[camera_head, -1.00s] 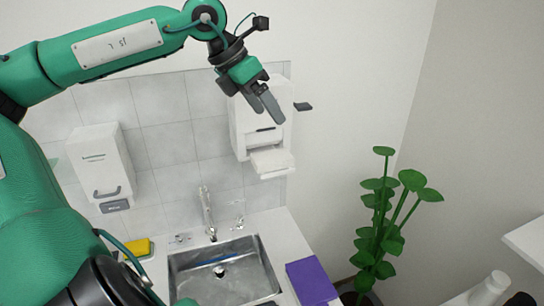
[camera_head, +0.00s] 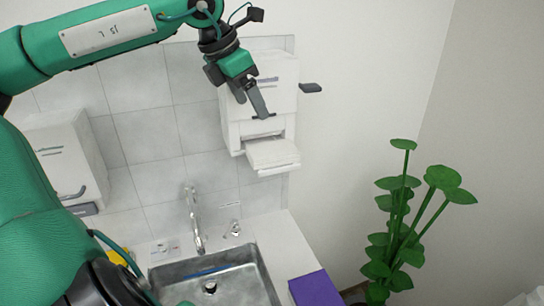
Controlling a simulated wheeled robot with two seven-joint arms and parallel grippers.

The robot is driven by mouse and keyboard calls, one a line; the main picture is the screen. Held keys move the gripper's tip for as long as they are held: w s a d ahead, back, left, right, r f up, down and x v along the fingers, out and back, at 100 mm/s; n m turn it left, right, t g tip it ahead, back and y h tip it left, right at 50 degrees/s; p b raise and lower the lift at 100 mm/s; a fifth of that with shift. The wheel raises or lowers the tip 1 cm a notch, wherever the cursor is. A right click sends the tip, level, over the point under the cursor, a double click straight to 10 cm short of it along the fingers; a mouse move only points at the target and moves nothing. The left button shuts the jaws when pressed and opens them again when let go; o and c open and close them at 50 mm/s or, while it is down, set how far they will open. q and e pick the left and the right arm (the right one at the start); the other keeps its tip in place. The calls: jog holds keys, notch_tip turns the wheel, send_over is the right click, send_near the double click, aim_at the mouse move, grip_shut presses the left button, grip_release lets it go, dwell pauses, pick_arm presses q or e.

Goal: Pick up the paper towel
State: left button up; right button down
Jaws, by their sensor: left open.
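The white paper towel (camera_head: 272,153) sticks out of the bottom of a white wall dispenser (camera_head: 280,90) above the counter's right end. My left gripper (camera_head: 251,98) is in front of the dispenser's upper left part, above and slightly left of the towel. It is open and empty, with its fingers pointing down, apart from the towel in the picture. It hides part of the dispenser's front. My right gripper is not in view.
A metal sink (camera_head: 215,282) with a faucet (camera_head: 196,222) lies below. A second white wall box (camera_head: 62,155) hangs at left. A purple block (camera_head: 315,290) sits on the counter (camera_head: 290,245). A green plant (camera_head: 400,220) stands at right.

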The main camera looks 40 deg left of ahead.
pick_arm(q)
jog(key=p, duration=0.2)
send_over(271, 149)
jog(key=s, duration=0.2)
jog(key=f, duration=0.6)
jog(key=shift+a+f, duration=0.15)
jog(key=shift+a, duration=0.25)
jog(key=shift+d+f, duration=0.1)
jog(key=shift+f, duration=0.4)
jog(key=p+x, duration=0.2)
jog(key=x, duration=0.1)
jog(key=shift+f, duration=0.15)
jog(key=shift+w+f, duration=0.2)
jog(key=shift+f, duration=0.35)
jog(key=shift+d+f, duration=0.1)
jog(key=shift+f, duration=0.05)
jog(key=shift+f, duration=0.1)
jog(key=c, duration=0.7)
